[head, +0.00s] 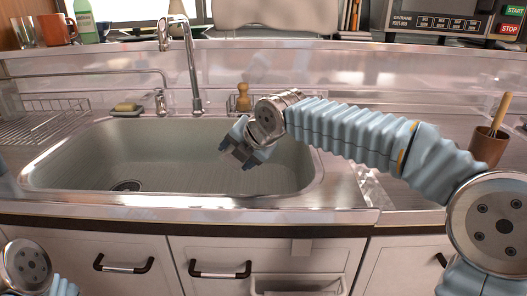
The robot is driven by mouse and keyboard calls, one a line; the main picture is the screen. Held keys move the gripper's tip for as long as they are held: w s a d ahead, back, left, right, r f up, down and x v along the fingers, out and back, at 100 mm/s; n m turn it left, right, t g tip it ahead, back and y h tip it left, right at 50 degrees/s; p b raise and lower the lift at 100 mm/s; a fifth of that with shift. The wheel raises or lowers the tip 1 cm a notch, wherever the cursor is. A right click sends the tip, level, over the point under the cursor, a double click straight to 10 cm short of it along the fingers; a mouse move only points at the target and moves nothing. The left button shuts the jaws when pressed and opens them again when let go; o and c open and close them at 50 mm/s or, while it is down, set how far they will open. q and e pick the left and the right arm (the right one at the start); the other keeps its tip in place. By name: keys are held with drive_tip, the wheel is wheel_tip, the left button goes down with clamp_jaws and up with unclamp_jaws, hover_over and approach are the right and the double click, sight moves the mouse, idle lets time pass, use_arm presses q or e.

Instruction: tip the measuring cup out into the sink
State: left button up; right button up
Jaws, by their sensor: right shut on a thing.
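My right gripper (240,154) reaches in from the right and hangs over the right half of the sink (150,150), tilted down to the left. It is shut on a small grey, metallic-looking thing, most likely the measuring cup; the fingers hide most of it and its outline is hard to make out. I cannot tell how far it is tipped or whether anything is in it. The sink is a wide steel basin with a dark drain (127,186) at its lower left. My left gripper is out of view.
A tall faucet (191,65) stands behind the basin. A soap dish with a sponge (127,107) and a wooden brush (243,97) sit on the back rim. A wire rack (40,118) is at left, a brown pot (488,147) at right. The basin's left half is clear.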

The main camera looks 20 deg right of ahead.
drive_tip(key=shift+r+m+g+y+p, duration=0.6)
drive_tip(key=shift+r+m+y+p, duration=0.15)
drive_tip(key=shift+y, duration=0.45)
idle(0.9)
drive_tip(key=shift+w+d+r+y, duration=0.2)
drive_tip(key=shift+d+r+y, duration=0.05)
drive_tip(key=shift+d+y, duration=0.1)
drive_tip(key=shift+w+d+r+m+y+b, duration=0.15)
drive_tip(key=shift+d+r+m+y+b, duration=0.1)
drive_tip(key=shift+d+m+b, duration=0.1)
idle(0.7)
drive_tip(key=shift+w+d+r+m+g+y+b, duration=0.15)
drive_tip(key=shift+r+m+g+y+b, duration=0.15)
drive_tip(key=shift+y+b, duration=0.2)
drive_tip(key=shift+s+d+r+m+g+y+b, duration=0.1)
drive_tip(key=shift+r+m+g+y+b, duration=0.1)
drive_tip(key=shift+r+m+y+b, duration=0.3)
idle(1.3)
drive_tip(key=shift+w+d+r+m+y+b, duration=0.15)
drive_tip(key=shift+d+m+y+b, duration=0.1)
drive_tip(key=shift+y+b, duration=0.35)
drive_tip(key=shift+w+d+r+m+y+b, duration=0.15)
drive_tip(key=shift+m+y+b, duration=0.1)
drive_tip(key=shift+y+b, duration=0.3)
idle(1.1)
